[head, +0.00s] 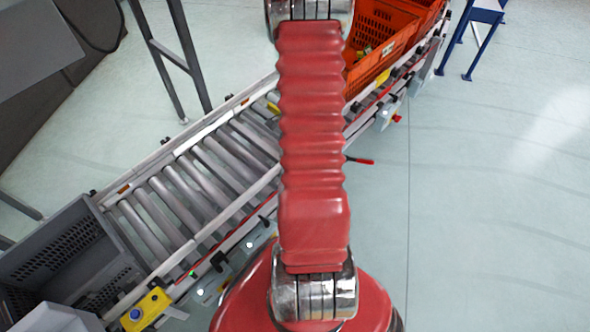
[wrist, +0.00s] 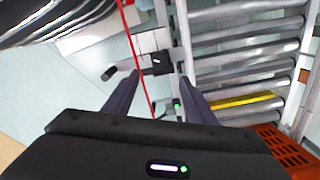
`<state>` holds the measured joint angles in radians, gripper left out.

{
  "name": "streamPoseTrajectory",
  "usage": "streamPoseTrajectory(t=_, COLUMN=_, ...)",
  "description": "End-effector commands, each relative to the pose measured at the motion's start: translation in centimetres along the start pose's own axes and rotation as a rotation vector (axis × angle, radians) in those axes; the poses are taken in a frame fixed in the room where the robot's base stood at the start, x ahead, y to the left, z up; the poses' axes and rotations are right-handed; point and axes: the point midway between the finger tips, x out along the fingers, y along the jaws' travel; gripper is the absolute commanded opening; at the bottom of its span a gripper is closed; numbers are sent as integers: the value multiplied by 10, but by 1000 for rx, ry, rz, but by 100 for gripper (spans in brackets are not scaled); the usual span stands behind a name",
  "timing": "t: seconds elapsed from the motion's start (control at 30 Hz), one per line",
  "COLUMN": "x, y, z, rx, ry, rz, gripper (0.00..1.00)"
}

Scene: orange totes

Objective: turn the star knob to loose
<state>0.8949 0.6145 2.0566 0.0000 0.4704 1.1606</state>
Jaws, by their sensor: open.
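My gripper (wrist: 160,80) is open in the wrist view, its two dark fingers apart with nothing between them. Just beyond the fingertips, a black block (wrist: 163,63) with a small white mark sits at the conveyor's side rail. A short bar runs left from it to a black hand grip (wrist: 109,74). I cannot tell whether either is the star knob, or its turn position. In the head view my red arm hides the gripper. A red-handled lever (head: 360,160) and a small red knob (head: 396,118) show along the conveyor's right side.
The roller conveyor (head: 205,180) runs diagonally, with orange totes (head: 385,62) at its far end and a grey crate (head: 65,240) at its near end. A yellow button box (head: 146,310) is beside the crate. A red cord (wrist: 135,50) crosses the wrist view. Floor at right is clear.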

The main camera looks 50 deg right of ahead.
Motion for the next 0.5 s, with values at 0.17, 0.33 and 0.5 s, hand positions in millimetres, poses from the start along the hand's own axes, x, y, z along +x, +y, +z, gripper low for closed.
streamPoseTrajectory(t=0.17, x=23, y=0, z=0, rx=-1, ry=-1, rz=2, gripper=51)
streamPoseTrajectory(t=0.33, x=44, y=0, z=0, rx=-1, ry=-1, rz=2, gripper=51)
streamPoseTrajectory(t=0.5, x=64, y=1, z=1, rx=-1, ry=-1, rz=3, gripper=51)
